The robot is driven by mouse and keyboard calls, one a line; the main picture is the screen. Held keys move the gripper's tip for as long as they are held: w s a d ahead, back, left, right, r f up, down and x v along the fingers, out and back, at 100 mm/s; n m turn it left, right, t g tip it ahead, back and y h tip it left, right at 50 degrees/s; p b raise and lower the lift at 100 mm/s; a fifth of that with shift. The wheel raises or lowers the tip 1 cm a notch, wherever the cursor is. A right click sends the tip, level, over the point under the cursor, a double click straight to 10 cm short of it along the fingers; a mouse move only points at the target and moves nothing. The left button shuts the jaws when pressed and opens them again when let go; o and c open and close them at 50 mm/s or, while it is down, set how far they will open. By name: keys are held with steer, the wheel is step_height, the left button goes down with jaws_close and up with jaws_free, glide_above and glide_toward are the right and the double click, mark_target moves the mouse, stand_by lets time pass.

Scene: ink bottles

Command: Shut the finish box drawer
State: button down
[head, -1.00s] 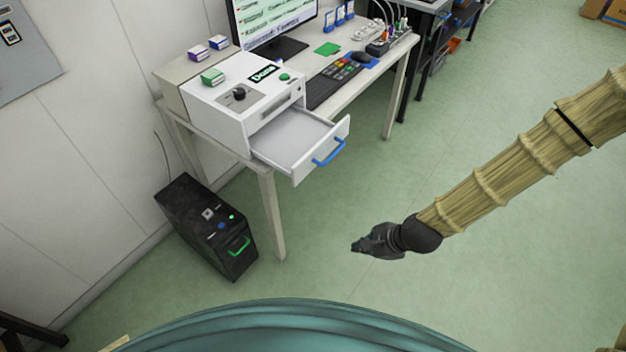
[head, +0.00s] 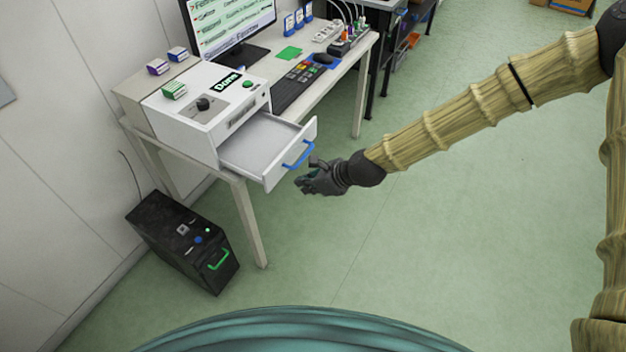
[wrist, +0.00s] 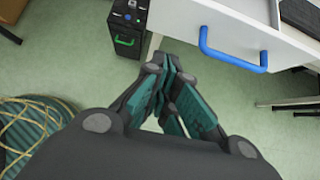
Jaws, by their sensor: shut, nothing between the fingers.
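The finish box (head: 190,110) is a white box on the desk, with a black knob, a green button and a label reading "Done" on top. Its drawer (head: 262,143) is pulled out and looks empty, with a blue handle (head: 299,155) on its front. In the wrist view the drawer front (wrist: 245,22) and the blue handle (wrist: 232,60) are at the upper right. My gripper (head: 299,183) is shut and empty, just right of and apparently a little below the drawer front. In the wrist view its fingertips (wrist: 170,58) are left of the handle, apart from it.
The desk (head: 320,85) also holds a monitor (head: 232,25), a keyboard (head: 292,86) and small boxes. A black computer case (head: 182,240) with a green handle stands on the floor at the left. The floor right of the desk is clear.

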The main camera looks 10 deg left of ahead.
mark_target(274, 185)
steer(key=shift+w+a+f+p, duration=0.45)
steer(key=shift+a+f, duration=0.15)
steer(key=shift+a, duration=0.6)
steer(key=shift+w+a+f+p, duration=0.4)
steer(key=shift+a+f+p, duration=0.15)
steer(key=shift+a, duration=0.6)
steer(key=shift+w+a+f+p, duration=0.4)
steer(key=shift+a+f, duration=0.25)
steer(key=shift+a, duration=0.55)
